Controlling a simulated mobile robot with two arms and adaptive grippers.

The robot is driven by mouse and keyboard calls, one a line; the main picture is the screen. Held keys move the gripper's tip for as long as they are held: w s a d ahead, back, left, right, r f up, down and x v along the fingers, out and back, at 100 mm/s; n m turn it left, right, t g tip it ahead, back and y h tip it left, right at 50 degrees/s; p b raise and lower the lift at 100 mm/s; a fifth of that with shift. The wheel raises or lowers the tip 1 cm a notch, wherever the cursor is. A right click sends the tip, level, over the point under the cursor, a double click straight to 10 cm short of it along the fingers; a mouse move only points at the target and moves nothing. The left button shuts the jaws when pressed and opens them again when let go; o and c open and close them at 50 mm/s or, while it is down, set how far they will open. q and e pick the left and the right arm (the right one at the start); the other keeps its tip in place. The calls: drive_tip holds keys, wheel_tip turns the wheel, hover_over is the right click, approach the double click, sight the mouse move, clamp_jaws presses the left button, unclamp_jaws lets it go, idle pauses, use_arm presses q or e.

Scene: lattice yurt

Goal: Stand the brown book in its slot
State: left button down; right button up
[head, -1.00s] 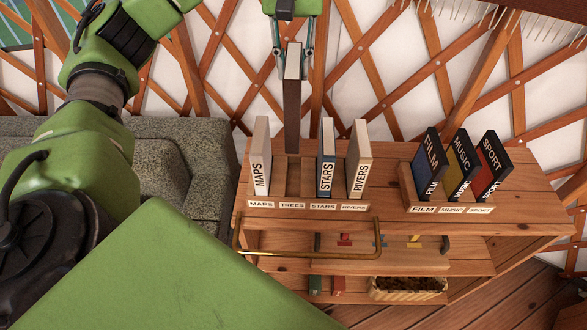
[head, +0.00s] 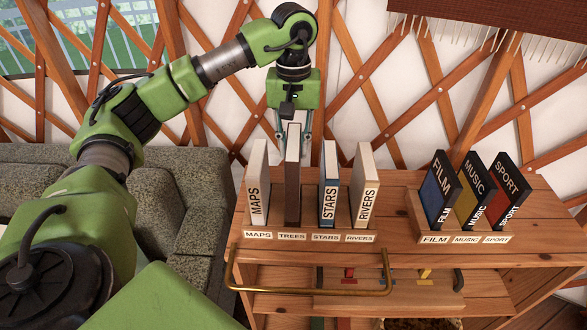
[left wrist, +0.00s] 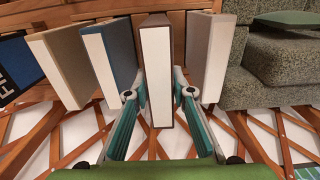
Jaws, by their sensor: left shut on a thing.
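The brown book (head: 292,195) stands upright in the TREES slot of the wooden book rack (head: 262,236), between the MAPS book (head: 258,185) and the STARS book (head: 328,185). Its lower end is down behind the TREES label (head: 292,237); I cannot tell whether it touches the slot floor. My left gripper (head: 294,148) is shut on the upper part of the brown book from above. In the left wrist view, the brown book (left wrist: 156,75) sits between the two fingers of my left gripper (left wrist: 158,95). My right gripper is not in view.
The RIVERS book (head: 365,190) stands right of STARS. A second rack (head: 425,235) holds FILM, MUSIC and SPORT books, leaning. A brass rail (head: 310,291) runs along the front of the shelf unit. A grey sofa (head: 165,205) is at the left, and a lattice wall behind.

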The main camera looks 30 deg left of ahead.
use_arm(q)
wheel_tip(320, 180, down, 5)
drive_tip(key=shift+r+p, duration=0.1)
drive_tip(key=shift+p, duration=0.55)
drive_tip(key=c, duration=1.8)
unclamp_jaws()
drive_tip(key=shift+f, duration=0.2)
drive_tip(key=shift+o, duration=0.2)
drive_tip(key=shift+r, duration=0.1)
